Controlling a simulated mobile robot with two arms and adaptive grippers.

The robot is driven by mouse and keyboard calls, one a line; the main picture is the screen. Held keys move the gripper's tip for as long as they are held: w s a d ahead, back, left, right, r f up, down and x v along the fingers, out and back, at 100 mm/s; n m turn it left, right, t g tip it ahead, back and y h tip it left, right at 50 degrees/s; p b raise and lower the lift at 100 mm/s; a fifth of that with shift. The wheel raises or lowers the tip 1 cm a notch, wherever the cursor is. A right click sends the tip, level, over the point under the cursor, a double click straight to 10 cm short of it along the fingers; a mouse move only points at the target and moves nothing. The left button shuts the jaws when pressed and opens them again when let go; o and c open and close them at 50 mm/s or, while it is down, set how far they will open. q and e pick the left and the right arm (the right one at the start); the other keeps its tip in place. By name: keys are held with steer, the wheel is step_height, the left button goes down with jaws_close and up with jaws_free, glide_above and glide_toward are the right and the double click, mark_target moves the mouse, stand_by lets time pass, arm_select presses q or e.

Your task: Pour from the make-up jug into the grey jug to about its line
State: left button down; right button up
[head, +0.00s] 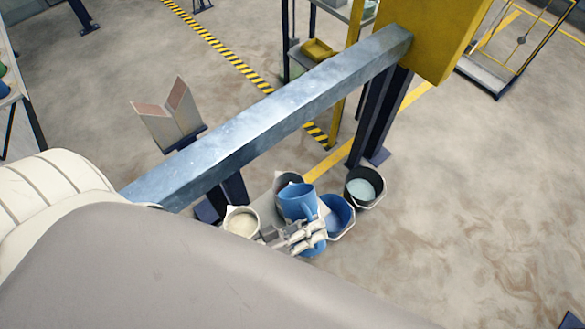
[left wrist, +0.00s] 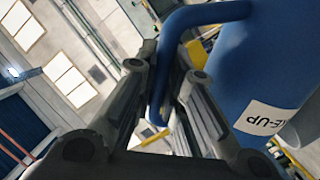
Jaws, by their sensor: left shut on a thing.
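The blue make-up jug (head: 297,205) is at the lower middle of the head view, in front of a grey vessel. In the left wrist view the make-up jug (left wrist: 265,70) shows part of its white label. My left gripper (head: 303,237) is shut on its handle; the fingers (left wrist: 165,110) lie on both sides of the handle. I cannot tell how far the jug is tilted. The grey vessel (head: 284,181), likely the grey jug, is mostly hidden behind it, so its line and level do not show. My right gripper is not in view.
A white vessel with cream contents (head: 241,222) stands left of the jug. A blue vessel (head: 340,212) and a dark one with pale blue contents (head: 363,187) stand right. A steel beam (head: 280,115) crosses behind them. Open floor (head: 470,200) lies right.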

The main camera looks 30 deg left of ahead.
arm_select(q)
steer(key=shift+w+r, duration=0.1)
steer(key=shift+r, duration=0.1)
stand_by(0.5)
steer(key=shift+w+a+r+n, duration=0.15)
steer(key=shift+n, duration=0.15)
stand_by(1.0)
steer(key=shift+w+a+r+n, duration=0.15)
steer(key=shift+r+n, duration=0.1)
steer(key=shift+n, duration=0.15)
steer(key=shift+r, duration=0.1)
stand_by(0.9)
steer(key=shift+w+a+r+n, duration=0.15)
steer(key=shift+a+r+n, duration=0.05)
steer(key=shift+n, duration=0.1)
stand_by(0.9)
